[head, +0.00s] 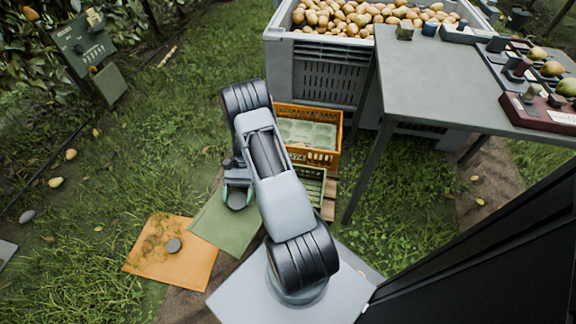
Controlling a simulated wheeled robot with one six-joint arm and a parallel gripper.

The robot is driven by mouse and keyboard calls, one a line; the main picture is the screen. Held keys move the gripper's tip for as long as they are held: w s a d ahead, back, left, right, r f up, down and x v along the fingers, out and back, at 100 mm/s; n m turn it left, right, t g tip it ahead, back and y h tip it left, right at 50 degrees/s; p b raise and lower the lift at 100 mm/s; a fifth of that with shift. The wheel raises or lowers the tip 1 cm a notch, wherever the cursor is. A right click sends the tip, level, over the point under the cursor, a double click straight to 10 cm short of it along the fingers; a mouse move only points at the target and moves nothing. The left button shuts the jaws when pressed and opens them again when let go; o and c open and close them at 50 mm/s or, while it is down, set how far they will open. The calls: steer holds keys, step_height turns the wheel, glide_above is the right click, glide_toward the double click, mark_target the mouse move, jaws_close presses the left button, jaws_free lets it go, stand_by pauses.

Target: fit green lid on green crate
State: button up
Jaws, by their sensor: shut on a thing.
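The green lid (226,226) is a flat square panel left of my arm, beside the orange lid. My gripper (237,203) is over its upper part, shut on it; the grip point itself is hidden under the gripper. I cannot tell whether the lid touches the ground or hangs just above it. The green crate (313,187) is right of my arm, slatted, and partly hidden behind my arm link. It sits on a wooden pallet (329,201), in front of the orange crate.
The orange crate (337,153) holds a pale moulded tray (307,133). The orange lid (158,259) with a grey knob (173,245) lies on the grass. A big grey bin (330,76) of pears and a grey table (430,75) stand behind and right.

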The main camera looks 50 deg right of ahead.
steer(key=s+d+f+n+g+h, duration=0.1)
steer(key=d+n, duration=0.1)
steer(key=s+d+f+n+g+h, duration=0.1)
steer(key=d+n+h, duration=0.1)
steer(key=s+d+f+n+g+h, duration=0.1)
steer(key=d+g+h, duration=0.1)
steer(key=shift+s+d+n, duration=0.1)
steer(key=shift+s+n, duration=0.05)
steer(key=shift+n, duration=0.25)
steer(key=d+n+h, duration=0.1)
steer(key=d+h, duration=0.1)
steer(key=d+f+n+h, duration=0.1)
steer(key=d+n+h, duration=0.1)
steer(key=s+d+f+n+g+h+p, duration=0.1)
steer(key=d+n+h, duration=0.1)
steer(key=shift+d+h, duration=0.3)
steer(key=shift+d, duration=0.05)
steer(key=w+d+f+n+t+h, duration=0.2)
steer(key=d+n+t+h, duration=0.1)
steer(key=d+n+h, duration=0.25)
steer(key=w+d+f+n+t+h, duration=0.2)
steer(key=d+n+h, duration=0.3)
steer(key=d, duration=0.1)
steer(key=shift+y, duration=0.25)
steer(key=shift+w+f+b, duration=0.15)
steer(key=shift+f+b, duration=1.5)
steer(key=shift+f, duration=0.75)
steer(key=shift+w, duration=0.1)
steer(key=shift+f+b, duration=0.5)
steer(key=shift+b, duration=0.25)
